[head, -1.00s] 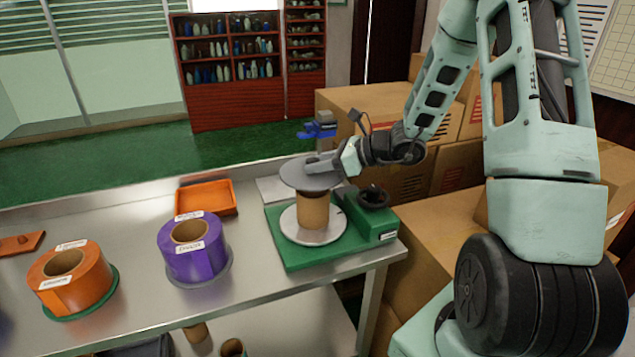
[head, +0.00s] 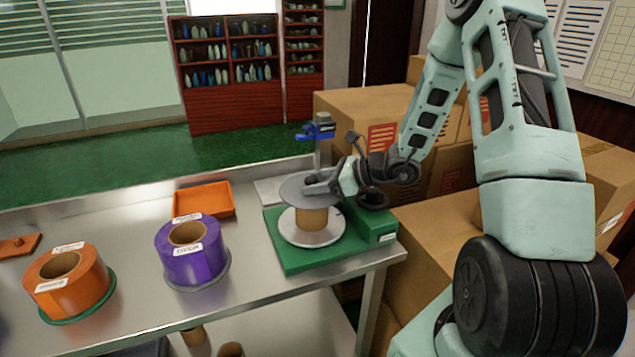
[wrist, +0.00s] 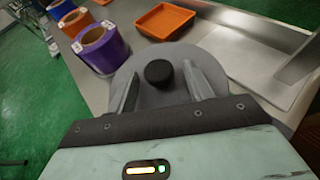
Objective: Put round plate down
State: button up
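The round plate (head: 298,190) is a flat grey disc. It appears to lie level on top of the brown cardboard core (head: 311,218) on the green machine. In the wrist view the round plate (wrist: 160,98) has a black knob (wrist: 159,73) at its middle. My gripper (wrist: 163,70) is over the plate with a finger on each side of the knob. Gaps show between the fingers and the knob, so it looks open. In the head view my gripper (head: 322,182) is low over the plate and hides its right part and the knob.
The green machine (head: 283,256) has a lower grey disc (head: 300,237) under the core. A purple roll (head: 203,262), an orange roll (head: 70,295) and an orange tray (head: 190,202) are to the left on the metal table (head: 245,290). Cardboard boxes (head: 445,220) stand to the right.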

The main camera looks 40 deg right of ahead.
jog(key=shift+r, duration=0.25)
jog(key=shift+s+d+r, duration=0.15)
jog(key=shift+s+d, duration=0.05)
jog(key=shift+d, duration=0.05)
jog(key=v, duration=1.1)
jog(key=s+a+n+g+y, duration=0.1)
jog(key=s+a+n+g, duration=0.2)
jog(key=a+n+g, duration=0.55)
jog(key=s+a+n+g+y, duration=0.1)
jog(key=s+a+n+g, duration=0.3)
jog(key=a, duration=0.9)
jog(key=s+a+r+n+t+h, duration=0.1)
jog(key=s+a+n+h, duration=0.8)
jog(key=n, duration=1.5)
jog(key=s+a, duration=0.3)
jog(key=s, duration=0.2)
jog(key=shift+r+t, duration=0.35)
